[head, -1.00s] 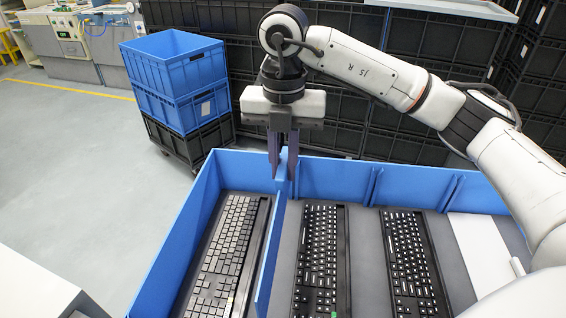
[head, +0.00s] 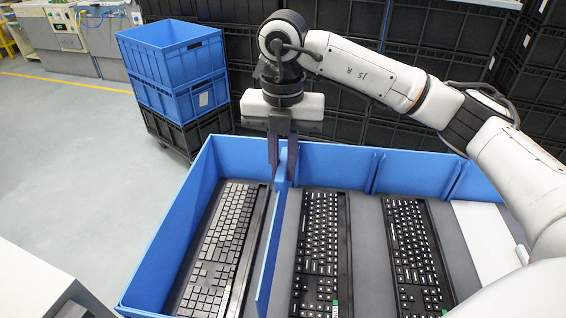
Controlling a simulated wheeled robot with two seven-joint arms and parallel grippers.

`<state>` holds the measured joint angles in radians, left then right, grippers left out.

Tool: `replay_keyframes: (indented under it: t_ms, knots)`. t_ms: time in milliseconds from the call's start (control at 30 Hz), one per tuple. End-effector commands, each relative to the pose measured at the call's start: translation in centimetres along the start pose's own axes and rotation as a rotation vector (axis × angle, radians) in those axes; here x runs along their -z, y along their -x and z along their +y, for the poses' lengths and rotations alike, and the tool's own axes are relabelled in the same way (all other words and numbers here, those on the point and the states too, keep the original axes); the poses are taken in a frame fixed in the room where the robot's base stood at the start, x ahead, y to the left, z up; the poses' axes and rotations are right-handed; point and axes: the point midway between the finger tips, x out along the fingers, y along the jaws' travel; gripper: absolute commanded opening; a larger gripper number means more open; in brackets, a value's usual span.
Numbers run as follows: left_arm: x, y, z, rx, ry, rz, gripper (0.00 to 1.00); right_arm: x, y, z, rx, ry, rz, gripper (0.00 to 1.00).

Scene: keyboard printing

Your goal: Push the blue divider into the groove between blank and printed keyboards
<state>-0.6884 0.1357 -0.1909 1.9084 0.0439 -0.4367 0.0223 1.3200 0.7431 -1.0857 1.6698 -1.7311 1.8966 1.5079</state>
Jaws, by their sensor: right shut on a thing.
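The blue divider (head: 270,252) stands upright in the blue bin (head: 165,245), running from the back wall toward the front. It lies between a dark grey keyboard (head: 222,245) on its left and a black keyboard with white-marked keys (head: 319,250) on its right. My right gripper (head: 283,172) points down at the divider's far end, by the back wall, and is shut on it. The groove under the divider is hidden, so I cannot tell how deep it sits. My left gripper is not in view.
Another black keyboard (head: 416,252) lies further right in the bin, then a white panel (head: 486,240). Stacked blue crates (head: 175,75) stand on a black one behind left. Black crates (head: 350,60) wall off the back. The floor (head: 70,160) at left is clear.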

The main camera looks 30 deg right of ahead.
Motion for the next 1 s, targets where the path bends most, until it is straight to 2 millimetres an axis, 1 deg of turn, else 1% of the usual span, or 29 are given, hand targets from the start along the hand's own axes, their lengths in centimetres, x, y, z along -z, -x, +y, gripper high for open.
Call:
replay_keyframes:
  t_ms: [567,1000]
  knots:
    - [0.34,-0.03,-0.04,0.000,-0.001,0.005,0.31,0.02,0.05,0.04,-0.001,0.000,0.000,0.00]
    - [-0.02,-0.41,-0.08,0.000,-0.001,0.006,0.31,0.02,-0.76,0.03,-0.001,0.000,0.000,0.00]
